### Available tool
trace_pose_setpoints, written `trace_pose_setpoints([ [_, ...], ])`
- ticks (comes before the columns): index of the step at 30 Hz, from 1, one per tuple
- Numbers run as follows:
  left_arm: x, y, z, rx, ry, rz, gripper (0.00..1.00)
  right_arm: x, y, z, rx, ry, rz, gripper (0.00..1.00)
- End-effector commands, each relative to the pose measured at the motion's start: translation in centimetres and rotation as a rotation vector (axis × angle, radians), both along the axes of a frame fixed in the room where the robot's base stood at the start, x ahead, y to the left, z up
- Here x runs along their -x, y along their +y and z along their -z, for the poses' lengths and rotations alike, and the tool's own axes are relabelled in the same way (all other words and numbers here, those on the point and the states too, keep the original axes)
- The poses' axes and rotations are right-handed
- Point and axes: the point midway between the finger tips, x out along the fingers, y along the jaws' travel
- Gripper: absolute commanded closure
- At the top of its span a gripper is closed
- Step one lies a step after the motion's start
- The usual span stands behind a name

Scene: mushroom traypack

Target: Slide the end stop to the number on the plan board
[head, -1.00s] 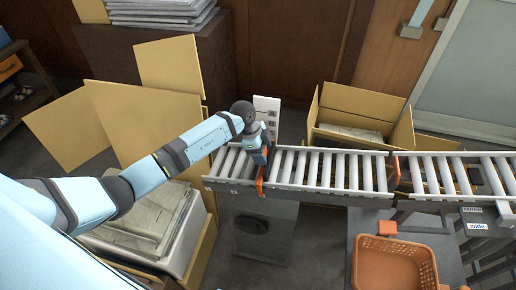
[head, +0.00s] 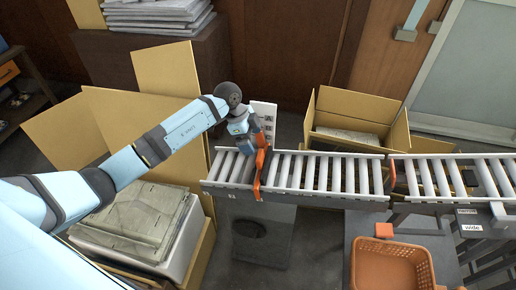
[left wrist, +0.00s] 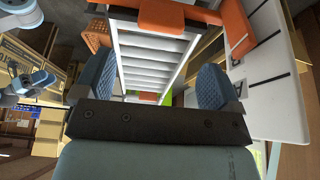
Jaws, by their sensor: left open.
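The orange end stop (head: 260,172) stands across the roller conveyor near its left end. In the left wrist view, an orange bar (left wrist: 165,14) and an orange upright piece (left wrist: 237,30) show beyond my fingers. My left gripper (head: 245,127) is just above and left of the stop's top, near its far side. In the left wrist view my left gripper (left wrist: 154,84) is open, its blue pads wide apart with nothing held between them. The white plan board (head: 265,112) stands behind the conveyor, partly hidden by my gripper; its marking is too small to read.
The roller conveyor (head: 318,196) runs to the right; its rollers right of the stop are clear. An open carton (head: 357,103) stands behind it. An orange basket (head: 392,268) and a small orange block (head: 384,230) are in front. A carton with papers (head: 203,250) stands at left.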

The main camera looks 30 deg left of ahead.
Motion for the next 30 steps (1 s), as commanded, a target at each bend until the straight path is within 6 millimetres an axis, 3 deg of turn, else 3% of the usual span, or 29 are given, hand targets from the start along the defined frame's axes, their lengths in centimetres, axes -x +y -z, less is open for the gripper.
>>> trace_pose_setpoints([
  [3, 0.2, 0.9, -2.4, -0.002, -0.003, 0.001, 0.11, 0.0, -0.1, -0.1, 0.0, 0.004, 0.002, 0.57],
  [10, 0.4, 1.8, -4.6, 0.0, 0.0, 0.001, 0.11, 0.0, -0.1, -0.3, -0.002, 0.003, 0.004, 0.57],
  [27, 0.5, 1.8, -4.8, 0.002, 0.0, 0.002, 0.11, -0.1, 0.0, -0.4, -0.005, 0.002, 0.006, 0.57],
  [30, 0.9, 0.7, -4.4, 0.046, -0.015, 0.032, 0.11, -0.1, 0.0, -0.4, -0.006, 0.001, 0.005, 0.57],
])
